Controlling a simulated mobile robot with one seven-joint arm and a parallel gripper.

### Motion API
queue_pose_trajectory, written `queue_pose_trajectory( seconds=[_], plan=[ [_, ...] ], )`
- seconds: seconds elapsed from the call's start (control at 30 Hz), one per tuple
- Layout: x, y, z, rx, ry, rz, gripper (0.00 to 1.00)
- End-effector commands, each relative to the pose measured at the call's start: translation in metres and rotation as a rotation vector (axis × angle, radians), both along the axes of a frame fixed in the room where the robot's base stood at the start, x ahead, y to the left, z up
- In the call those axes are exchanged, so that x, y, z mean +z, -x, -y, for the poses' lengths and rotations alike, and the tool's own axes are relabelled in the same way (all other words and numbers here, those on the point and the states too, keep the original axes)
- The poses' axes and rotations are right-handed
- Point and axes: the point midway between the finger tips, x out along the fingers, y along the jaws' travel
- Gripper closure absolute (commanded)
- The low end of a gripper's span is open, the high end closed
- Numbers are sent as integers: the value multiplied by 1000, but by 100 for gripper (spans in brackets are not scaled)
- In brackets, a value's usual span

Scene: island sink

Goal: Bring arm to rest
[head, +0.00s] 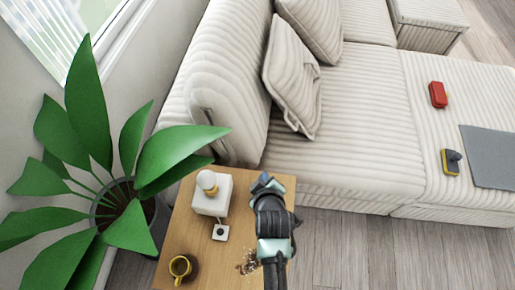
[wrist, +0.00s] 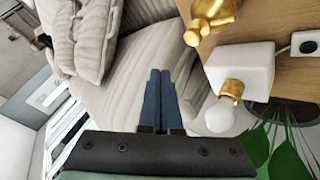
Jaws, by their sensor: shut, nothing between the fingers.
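My gripper (head: 267,181) is shut and empty, held above the wooden side table (head: 193,250) near its sofa-side edge. In the wrist view its two dark blue fingers (wrist: 160,76) lie side by side with nothing between them. The pale sofa (head: 365,110) is beyond the gripper. A white block lamp (head: 210,201) with a round bulb is left of the gripper on the table, and it also shows at the right in the wrist view (wrist: 240,65). My arm hides part of the table in the head view.
A gold object (wrist: 208,20) shows in the wrist view. A large plant (head: 105,185) is left. A red object (head: 438,95), a yellow-and-dark object (head: 450,162) and a grey sheet (head: 490,155) lie on the sofa.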

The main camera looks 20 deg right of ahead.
Motion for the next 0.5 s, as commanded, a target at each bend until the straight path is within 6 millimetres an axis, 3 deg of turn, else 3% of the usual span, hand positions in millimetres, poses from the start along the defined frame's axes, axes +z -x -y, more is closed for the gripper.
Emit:
queue_pose_trajectory(
  seconds=[0.23, 0.3, 0.37, 0.5],
  plan=[
    [1, -1, 0, 0, 0, 1, 100],
    [9, -7, 0, -3, -2, 20, 100],
    [22, -17, -1, -8, -6, 52, 100],
    [84, -56, -4, -29, -31, 189, 100]
  ],
)
